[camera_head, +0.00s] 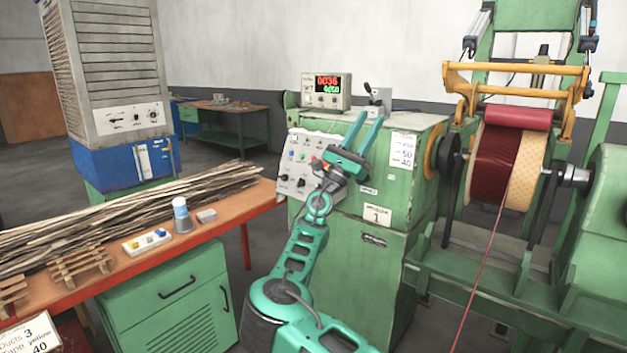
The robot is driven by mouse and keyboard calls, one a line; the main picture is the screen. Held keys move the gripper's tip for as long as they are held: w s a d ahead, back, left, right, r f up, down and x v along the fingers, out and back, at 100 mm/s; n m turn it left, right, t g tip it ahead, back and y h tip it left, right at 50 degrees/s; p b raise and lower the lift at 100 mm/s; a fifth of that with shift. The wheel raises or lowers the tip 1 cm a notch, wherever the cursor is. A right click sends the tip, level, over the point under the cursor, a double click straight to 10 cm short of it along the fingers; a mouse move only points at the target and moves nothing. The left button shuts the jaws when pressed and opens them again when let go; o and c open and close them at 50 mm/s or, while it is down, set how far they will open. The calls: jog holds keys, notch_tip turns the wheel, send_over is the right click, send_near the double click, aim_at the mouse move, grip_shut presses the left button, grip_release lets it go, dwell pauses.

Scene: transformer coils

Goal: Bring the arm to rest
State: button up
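My gripper (364,131) is at the end of my green arm, in the middle of the view. Its two teal fingers point up and stand apart, with nothing visible between them. The arm rises from the bottom of the view and bends at its joints. The gripper is in front of the green winding machine's cabinet (400,215) and its sloped control panel (297,160). I cannot tell whether it touches the machine.
A red-topped workbench (150,262) with wooden strips (120,215) stands at left. It also bears a small bottle (181,213) and a white tray (147,243). A dark red coil (492,165) is mounted at right. A red wire (483,262) runs down from it.

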jog(key=s+d+f+m+g+y, duration=0.1)
jog(key=s+d+f+m+g, duration=0.2)
jog(key=d, duration=0.8)
jog(key=s+d+m+g, duration=0.1)
jog(key=d+m+g, duration=0.4)
jog(key=d, duration=0.6)
jog(key=s+d+f+m+g+y, duration=0.1)
jog(key=s+d+f+m+g, duration=0.3)
jog(key=d, duration=0.7)
jog(key=s+d+f+m+g+y, duration=0.2)
jog(key=s+d+f+g+y, duration=0.15)
jog(key=s+d+f, duration=0.35)
jog(key=s+d+f+m+g+y, duration=0.25)
jog(key=s+d+y, duration=0.2)
jog(key=d, duration=0.45)
jog(key=s+a+f+m+y, duration=0.1)
jog(key=s+f+m+y, duration=0.3)
jog(key=s, duration=0.4)
jog(key=s+a+f+m+y, duration=0.1)
jog(key=s+f+m+y, duration=0.15)
jog(key=s+f, duration=0.45)
jog(key=s+a+m+t+y, duration=0.2)
jog(key=s+a+m+y, duration=0.3)
jog(key=s+a, duration=1.6)
jog(key=shift+s+a+r+m+y, duration=0.15)
jog(key=shift+s+m+y, duration=0.25)
jog(key=shift+s+y, duration=0.55)
